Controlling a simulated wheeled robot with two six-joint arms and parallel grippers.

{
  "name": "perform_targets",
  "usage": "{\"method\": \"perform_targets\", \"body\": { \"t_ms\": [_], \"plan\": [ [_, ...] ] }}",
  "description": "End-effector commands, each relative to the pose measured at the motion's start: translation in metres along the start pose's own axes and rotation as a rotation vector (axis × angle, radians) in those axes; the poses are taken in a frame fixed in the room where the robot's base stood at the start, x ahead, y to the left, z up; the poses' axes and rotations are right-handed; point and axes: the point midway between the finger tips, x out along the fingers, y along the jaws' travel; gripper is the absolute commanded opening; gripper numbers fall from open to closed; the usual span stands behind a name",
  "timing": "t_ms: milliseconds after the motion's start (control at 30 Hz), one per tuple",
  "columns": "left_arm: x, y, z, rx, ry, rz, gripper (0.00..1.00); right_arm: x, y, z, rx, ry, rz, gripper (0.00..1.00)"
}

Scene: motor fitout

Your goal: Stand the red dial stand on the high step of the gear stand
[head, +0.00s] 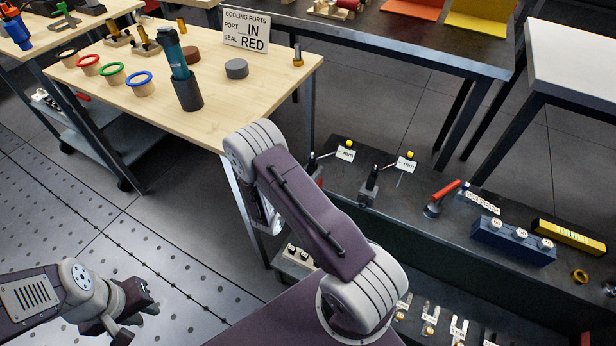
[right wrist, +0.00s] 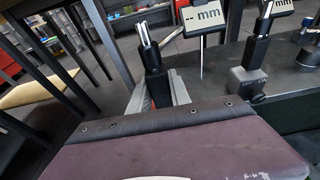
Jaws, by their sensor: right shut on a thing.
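The red dial stand (head: 318,173) is near the left end of the dark bench, with a black post and a display; my right arm partly covers it. It also shows in the right wrist view (right wrist: 153,70), post roughly upright, a strip of red low down, its base hidden behind my purple arm link. My right gripper (right wrist: 158,98) is mostly hidden; grey parts show on both sides of the red, and it is shut on the stand. I cannot make out the gear stand. My left gripper (head: 137,310) is empty, low at the left; its jaw gap is unclear.
A similar stand with a grey base (head: 369,190) is close by on the dark bench (head: 400,205). A red-handled tool (head: 442,200) and a blue block (head: 512,242) lie further right. The wooden table (head: 215,115) holds rings, a dark cup and a sign.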

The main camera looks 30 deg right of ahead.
Motion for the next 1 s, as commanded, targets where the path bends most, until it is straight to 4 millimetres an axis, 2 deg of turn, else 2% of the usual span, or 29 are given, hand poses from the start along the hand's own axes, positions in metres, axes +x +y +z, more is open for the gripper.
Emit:
{"method": "perform_targets", "body": {
  "t_ms": [600,800,1000],
  "plan": [
    [0.019,0.000,0.002,0.000,0.000,0.000,0.23,0.064,0.000,0.003,0.004,-0.005,-0.001,0.00],
    [0.021,0.000,0.002,0.000,0.000,0.000,0.23,0.076,0.001,0.005,0.003,-0.006,0.000,0.00],
    [0.022,0.000,0.002,0.000,0.000,0.000,0.23,0.080,0.001,0.006,0.002,-0.005,0.001,0.00]
  ]
}}
